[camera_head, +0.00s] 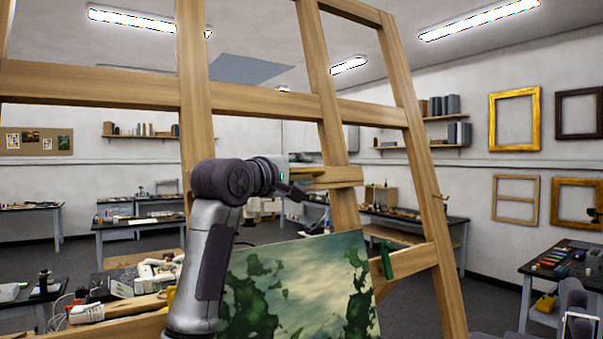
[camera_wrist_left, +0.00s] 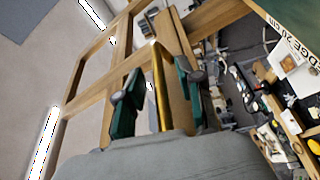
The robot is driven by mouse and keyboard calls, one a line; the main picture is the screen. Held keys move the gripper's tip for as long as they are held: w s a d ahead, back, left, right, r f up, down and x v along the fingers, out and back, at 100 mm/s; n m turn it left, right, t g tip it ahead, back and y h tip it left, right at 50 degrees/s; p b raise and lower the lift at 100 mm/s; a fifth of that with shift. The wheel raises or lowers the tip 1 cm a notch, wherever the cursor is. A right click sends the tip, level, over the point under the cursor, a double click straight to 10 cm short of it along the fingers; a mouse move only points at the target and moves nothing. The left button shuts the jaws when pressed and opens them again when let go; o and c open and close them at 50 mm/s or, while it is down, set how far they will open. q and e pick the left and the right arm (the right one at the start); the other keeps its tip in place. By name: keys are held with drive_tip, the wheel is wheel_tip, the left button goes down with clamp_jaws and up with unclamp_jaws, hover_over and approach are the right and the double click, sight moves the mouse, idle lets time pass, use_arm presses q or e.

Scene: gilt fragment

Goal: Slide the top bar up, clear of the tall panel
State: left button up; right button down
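The wooden top bar (camera_head: 338,176) sits on the middle post of the easel, above the panel. The tall panel (camera_head: 310,285), painted with green foliage and pale sky, leans on the easel; its top edge shows below the bar. My left gripper (camera_head: 300,178) is up at the bar's left end. In the left wrist view its two green-padded fingers (camera_wrist_left: 156,98) stand apart, with a narrow gold-coloured strip (camera_wrist_left: 161,85) between them and gaps beside it. Whether the pads touch the bar is not clear.
The easel's wooden posts (camera_head: 193,110) and crossbar (camera_head: 255,100) surround my left arm. A cluttered bench (camera_head: 115,320) stands lower left. Another table (camera_head: 565,270) stands at the right.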

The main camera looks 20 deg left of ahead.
use_arm(q)
drive_tip(key=v, duration=1.2)
drive_tip(key=shift+f, duration=0.1)
